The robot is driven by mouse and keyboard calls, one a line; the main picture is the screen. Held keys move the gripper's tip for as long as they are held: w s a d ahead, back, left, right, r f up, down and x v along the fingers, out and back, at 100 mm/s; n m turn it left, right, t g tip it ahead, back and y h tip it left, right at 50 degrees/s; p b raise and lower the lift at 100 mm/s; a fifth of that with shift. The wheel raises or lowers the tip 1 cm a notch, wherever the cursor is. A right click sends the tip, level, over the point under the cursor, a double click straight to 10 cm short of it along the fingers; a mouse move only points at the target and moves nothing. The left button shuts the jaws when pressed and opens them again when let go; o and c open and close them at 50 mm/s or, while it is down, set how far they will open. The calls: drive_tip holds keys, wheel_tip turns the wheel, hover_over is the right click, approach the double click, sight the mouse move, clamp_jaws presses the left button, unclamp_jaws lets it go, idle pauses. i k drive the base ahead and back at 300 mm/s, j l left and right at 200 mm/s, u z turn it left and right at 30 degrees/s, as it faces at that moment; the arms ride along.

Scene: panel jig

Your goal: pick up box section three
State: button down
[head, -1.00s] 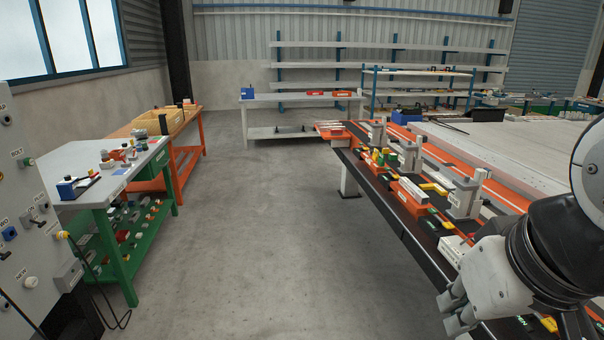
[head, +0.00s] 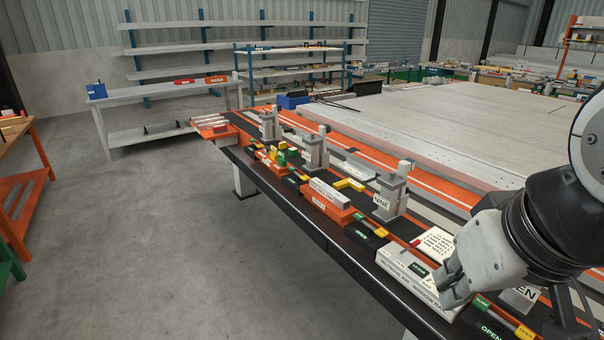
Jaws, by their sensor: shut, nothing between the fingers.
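I cannot read a label that marks box section three. A pale grey bar (head: 329,193) rests on an orange block on the jig rail and may be a box section. More pale bars (head: 210,121) lie on an orange tray at the rail's far end. My gripper (head: 446,287) is at the lower right in the head view, shut and empty. In the picture it overlaps the right end of a long white lettered box (head: 405,268); I cannot tell whether they touch. The grey bar is further left and back, well apart from my gripper.
Grey clamp posts stand along the rail, one marked NINE (head: 390,195). Black blocks marked OPEN (head: 366,232) and a yellow angled piece (head: 349,184) lie between them. A wide pale panel bed (head: 450,130) is behind. The concrete floor (head: 200,240) at left is clear.

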sight(338, 200)
drive_tip(key=i+u, duration=0.25)
drive_tip(key=i, duration=1.4)
